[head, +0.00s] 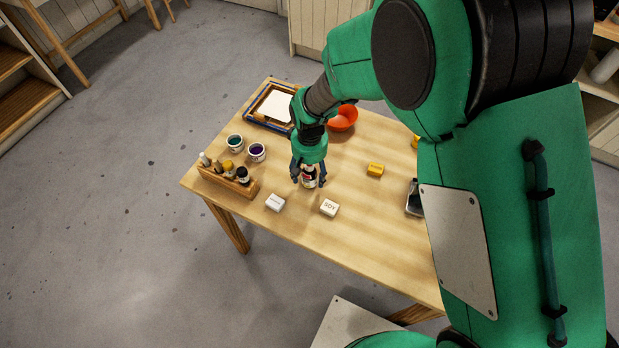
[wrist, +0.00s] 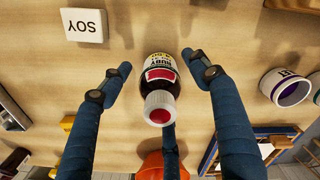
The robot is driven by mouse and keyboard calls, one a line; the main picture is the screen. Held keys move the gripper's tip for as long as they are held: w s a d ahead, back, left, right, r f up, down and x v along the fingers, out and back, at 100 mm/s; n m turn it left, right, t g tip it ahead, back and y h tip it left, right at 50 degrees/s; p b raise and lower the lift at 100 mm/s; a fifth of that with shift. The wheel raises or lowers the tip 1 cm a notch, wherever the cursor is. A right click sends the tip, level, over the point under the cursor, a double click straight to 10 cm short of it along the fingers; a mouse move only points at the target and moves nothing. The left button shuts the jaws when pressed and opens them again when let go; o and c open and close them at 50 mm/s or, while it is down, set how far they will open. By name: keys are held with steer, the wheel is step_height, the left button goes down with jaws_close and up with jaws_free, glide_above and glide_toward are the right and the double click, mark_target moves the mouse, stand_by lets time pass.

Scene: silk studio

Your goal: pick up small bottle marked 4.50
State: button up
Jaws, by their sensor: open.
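A small dark bottle with a white cap and a red-and-white label reading "RUBY" (wrist: 160,76) stands on the table. In the head view the bottle (head: 309,181) is partly covered by my gripper (head: 309,178). My gripper (wrist: 157,64) is open, with blue fingers on either side of the bottle and a third finger behind it. In the wrist view gaps show between the side fingers and the bottle. I cannot read a 4.50 mark on it. More small bottles stand in a wooden rack (head: 214,180) at the table's left edge; their marks are unreadable.
On the table (head: 370,225) are a white SOY block (head: 329,207), another white block (head: 275,202), a yellow block (head: 375,169), an orange bowl (head: 343,118), a teal jar (head: 235,143), a purple jar (head: 257,152) and a framed screen (head: 273,105).

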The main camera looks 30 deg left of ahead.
steer(key=shift+f, duration=0.85)
steer(key=c, duration=1.3)
steer(key=shift+r, duration=0.2)
steer(key=shift+r, duration=0.6)
step_height(320, 180, up, 2)
steer(key=shift+r+p, duration=0.2)
steer(key=shift+p, duration=0.4)
steer(key=s+d, duration=0.3)
steer(key=s+d+p, duration=0.1)
steer(key=s+d, duration=0.3)
steer(key=s+d+r+p, duration=0.1)
steer(key=s+d, duration=0.3)
steer(key=shift+s+d, duration=0.1)
steer(key=shift+s, duration=0.1)
